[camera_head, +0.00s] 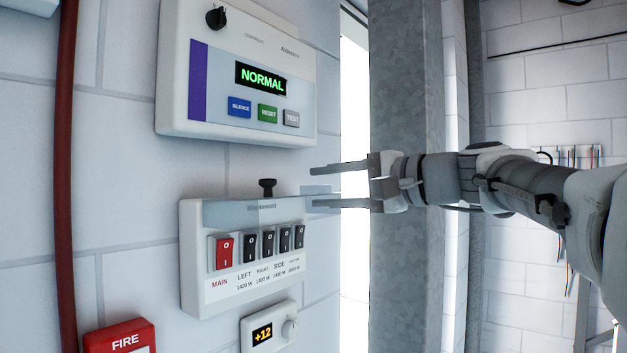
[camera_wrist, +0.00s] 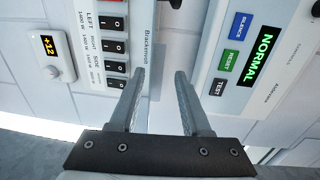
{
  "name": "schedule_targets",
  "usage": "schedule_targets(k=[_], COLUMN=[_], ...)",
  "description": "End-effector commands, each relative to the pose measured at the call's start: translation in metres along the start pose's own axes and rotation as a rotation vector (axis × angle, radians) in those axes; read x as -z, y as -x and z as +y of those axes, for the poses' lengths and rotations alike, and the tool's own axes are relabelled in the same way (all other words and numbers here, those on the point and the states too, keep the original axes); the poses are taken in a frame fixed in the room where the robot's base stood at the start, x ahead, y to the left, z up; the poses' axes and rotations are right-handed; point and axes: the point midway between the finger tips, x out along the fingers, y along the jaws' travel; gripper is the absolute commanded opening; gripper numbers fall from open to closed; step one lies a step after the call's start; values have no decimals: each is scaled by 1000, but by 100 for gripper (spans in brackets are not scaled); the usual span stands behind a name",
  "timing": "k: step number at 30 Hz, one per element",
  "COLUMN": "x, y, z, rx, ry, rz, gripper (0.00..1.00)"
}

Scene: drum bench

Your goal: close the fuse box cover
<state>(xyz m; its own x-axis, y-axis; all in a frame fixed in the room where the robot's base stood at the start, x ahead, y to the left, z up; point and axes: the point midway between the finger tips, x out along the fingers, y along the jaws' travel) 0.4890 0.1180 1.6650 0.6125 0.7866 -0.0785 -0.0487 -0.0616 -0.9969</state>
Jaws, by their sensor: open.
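The fuse box (camera_head: 190,270) is a white wall box with a red main switch and several black switches. Its clear, bluish cover (camera_head: 225,212) runs along the top of the box, and the switches below show uncovered. It looks raised, seen nearly edge-on, with a black knob (camera_head: 267,187) standing up from it. My gripper (camera_head: 313,187) is open at the right end of the cover, one finger above and one below its level. In the wrist view, my gripper (camera_wrist: 160,72) has the cover's strip (camera_wrist: 157,85) between its apart fingers; contact cannot be told.
A white alarm panel (camera_head: 300,130) reading NORMAL hangs close above. A small dial unit (camera_head: 255,335) reading +12 and a red FIRE box (camera_head: 118,337) sit below. A red pipe (camera_head: 66,180) runs down the left; a grey metal post (camera_head: 405,90) stands behind my gripper.

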Motion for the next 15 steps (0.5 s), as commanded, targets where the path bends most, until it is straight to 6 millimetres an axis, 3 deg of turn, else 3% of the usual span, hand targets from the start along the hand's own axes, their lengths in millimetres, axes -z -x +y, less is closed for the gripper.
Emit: schedule_targets(k=[6, 15], x=[0, 0], y=[-21, -24], z=[-1, 0], rx=[0, 1], ry=[0, 0], rz=[0, 1], gripper=[48, 48])
